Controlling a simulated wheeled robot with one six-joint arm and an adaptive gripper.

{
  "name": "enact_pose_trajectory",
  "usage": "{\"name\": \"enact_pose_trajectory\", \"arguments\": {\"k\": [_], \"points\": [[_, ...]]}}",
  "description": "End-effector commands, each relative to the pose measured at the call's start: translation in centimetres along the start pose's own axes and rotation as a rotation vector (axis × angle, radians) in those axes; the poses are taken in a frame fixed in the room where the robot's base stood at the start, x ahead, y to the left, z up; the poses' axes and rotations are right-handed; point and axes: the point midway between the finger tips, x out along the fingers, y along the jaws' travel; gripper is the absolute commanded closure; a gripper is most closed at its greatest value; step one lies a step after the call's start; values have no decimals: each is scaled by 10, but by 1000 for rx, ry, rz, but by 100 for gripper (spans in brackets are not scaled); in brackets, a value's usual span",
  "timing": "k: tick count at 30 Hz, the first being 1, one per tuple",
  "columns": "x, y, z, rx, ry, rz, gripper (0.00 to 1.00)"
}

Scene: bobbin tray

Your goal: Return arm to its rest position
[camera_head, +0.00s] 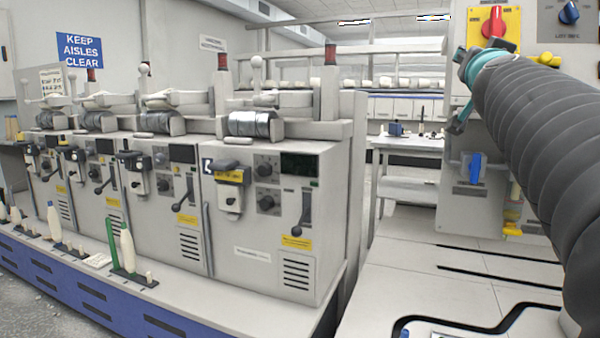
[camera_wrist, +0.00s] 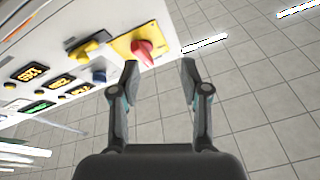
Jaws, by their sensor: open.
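My arm (camera_head: 540,130), in a ribbed dark sleeve, reaches up from the lower right in the head view. Its teal wrist end is beside a grey control panel. My gripper (camera_wrist: 160,66) is open and empty in the wrist view, with a clear gap between its fingers. A red rotary knob on a yellow plate (camera_wrist: 122,47) appears beyond the left fingertip; I cannot tell whether they touch. The same red knob (camera_head: 493,24) shows just above the wrist in the head view. The fingertips are hard to make out there.
A blue knob (camera_head: 569,13) is at the panel's upper right, and a blue-handled switch (camera_head: 475,168) is lower down. Winding machines (camera_head: 270,220) stand in a row at left on a blue-fronted bench (camera_head: 100,285). A white table (camera_head: 410,146) stands behind. Pale floor lies between.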

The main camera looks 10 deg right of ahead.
Motion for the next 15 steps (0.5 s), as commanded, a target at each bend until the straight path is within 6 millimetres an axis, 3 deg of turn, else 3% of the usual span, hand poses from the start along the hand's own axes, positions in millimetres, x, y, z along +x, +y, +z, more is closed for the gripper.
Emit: {"name": "enact_pose_trajectory", "arguments": {"k": [1,3,7,11,15], "points": [[-14,-19,26,-12,-72,-59,54],[-33,-39,62,-31,-173,-129,54],[-78,-66,129,-69,-369,-237,54],[-132,-79,194,-114,-569,-314,54],[-198,-76,258,-178,-785,-364,54]]}}
